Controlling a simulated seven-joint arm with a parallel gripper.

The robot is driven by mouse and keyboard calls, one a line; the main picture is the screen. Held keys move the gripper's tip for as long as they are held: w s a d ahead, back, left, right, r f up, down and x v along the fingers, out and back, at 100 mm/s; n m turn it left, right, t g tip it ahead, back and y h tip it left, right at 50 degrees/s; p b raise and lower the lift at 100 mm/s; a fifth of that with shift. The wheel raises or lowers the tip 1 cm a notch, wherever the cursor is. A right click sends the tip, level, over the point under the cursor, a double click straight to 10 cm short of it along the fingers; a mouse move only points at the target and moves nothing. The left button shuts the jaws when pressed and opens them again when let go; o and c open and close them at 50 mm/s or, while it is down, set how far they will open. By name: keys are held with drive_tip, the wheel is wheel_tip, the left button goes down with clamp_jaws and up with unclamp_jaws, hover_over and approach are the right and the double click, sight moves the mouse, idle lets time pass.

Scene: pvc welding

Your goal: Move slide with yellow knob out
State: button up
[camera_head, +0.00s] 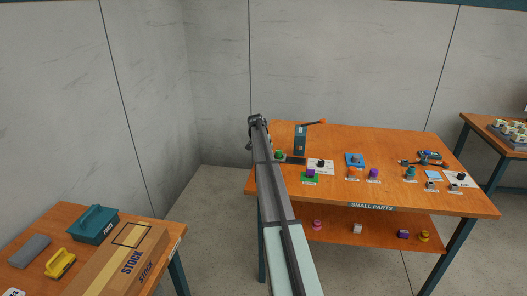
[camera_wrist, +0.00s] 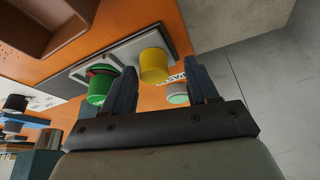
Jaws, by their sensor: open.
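The yellow knob (camera_wrist: 154,66) is a short cylinder standing out from a grey-and-white plate (camera_wrist: 110,58) on the orange table, in the wrist view. My gripper (camera_wrist: 162,72) is open, and its two dark fingers appear on either side of the yellow knob. I see no contact, and the depth between fingertips and knob is hard to tell. The slide itself cannot be made out clearly beside the plate. In the head view my arm reaches to the table's left end; its fingers and the yellow knob cannot be made out there.
A green knob (camera_wrist: 98,88) with a red part is close outside the left finger. A pale green round piece (camera_wrist: 177,94) is near the right finger. A brown tray (camera_wrist: 45,22) is at upper left. A teal press (camera_head: 300,143) stands right of my arm.

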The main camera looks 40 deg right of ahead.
drive_tip(key=v, duration=1.3)
drive_tip(key=shift+r, duration=0.35)
drive_tip(key=shift+s+a+f, duration=0.1)
drive_tip(key=shift+s+a, duration=0.1)
drive_tip(key=shift+a, duration=0.05)
